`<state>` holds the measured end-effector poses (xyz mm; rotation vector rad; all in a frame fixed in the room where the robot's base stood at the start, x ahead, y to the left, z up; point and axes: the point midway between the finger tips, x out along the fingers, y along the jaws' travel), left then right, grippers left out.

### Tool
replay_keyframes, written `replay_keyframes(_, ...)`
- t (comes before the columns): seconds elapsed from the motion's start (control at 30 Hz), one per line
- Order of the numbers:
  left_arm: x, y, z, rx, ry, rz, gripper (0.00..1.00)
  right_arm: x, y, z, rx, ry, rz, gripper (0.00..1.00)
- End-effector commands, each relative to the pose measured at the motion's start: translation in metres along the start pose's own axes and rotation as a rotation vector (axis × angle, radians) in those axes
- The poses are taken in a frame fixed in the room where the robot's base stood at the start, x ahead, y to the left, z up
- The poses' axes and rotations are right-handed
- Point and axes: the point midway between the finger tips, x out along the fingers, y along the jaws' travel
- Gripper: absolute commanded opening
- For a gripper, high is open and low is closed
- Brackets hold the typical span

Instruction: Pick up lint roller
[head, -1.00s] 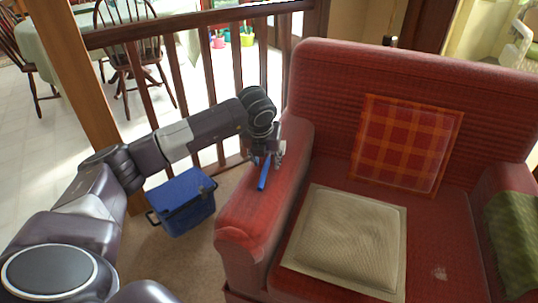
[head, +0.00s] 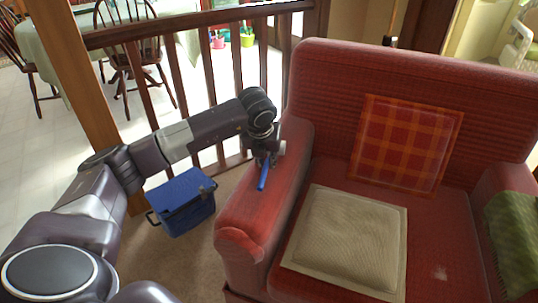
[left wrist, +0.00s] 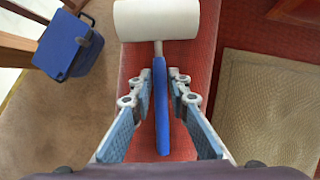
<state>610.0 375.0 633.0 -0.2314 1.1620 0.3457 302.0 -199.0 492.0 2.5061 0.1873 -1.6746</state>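The lint roller has a white roller head (left wrist: 157,20) and a blue handle (left wrist: 163,125). It lies on the left armrest of the red sofa, and in the head view its blue handle (head: 263,178) shows below my gripper. My left gripper (left wrist: 161,74) is over the armrest, with one finger on each side of the handle near the neck. A narrow gap shows between the fingers and the handle, so it is open around it. In the head view the white roller is hidden behind my left gripper (head: 267,160). My right gripper is not in view.
The red sofa (head: 440,92) holds a beige cushion (head: 347,240), a plaid cushion (head: 405,142) and a green cloth (head: 514,236). A blue box (head: 182,203) stands on the floor beside the armrest. A wooden railing (head: 208,95) runs behind my arm.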

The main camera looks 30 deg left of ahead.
Motion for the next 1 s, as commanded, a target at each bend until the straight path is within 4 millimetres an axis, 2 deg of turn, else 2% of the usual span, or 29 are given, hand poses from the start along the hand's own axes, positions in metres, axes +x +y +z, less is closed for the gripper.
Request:
replay_keyframes(0.47, -0.001, 0.0, 0.001, 0.0, -0.001, 0.0, 0.0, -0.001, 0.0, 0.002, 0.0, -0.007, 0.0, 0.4)
replay_keyframes(0.57, -0.003, 0.0, 0.002, 0.0, -0.001, 0.0, 0.0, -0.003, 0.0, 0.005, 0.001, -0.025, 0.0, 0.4)
replay_keyframes(0.67, -0.006, 0.0, 0.003, 0.0, -0.001, 0.0, 0.0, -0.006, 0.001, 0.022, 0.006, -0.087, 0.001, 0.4)
replay_keyframes(0.87, -0.052, -0.001, 0.023, -0.001, -0.007, -0.003, 0.0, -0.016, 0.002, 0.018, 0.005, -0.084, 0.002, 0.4)
replay_keyframes(1.0, -0.094, -0.001, 0.041, -0.002, -0.007, -0.004, 0.0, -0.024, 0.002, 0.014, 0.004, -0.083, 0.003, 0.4)
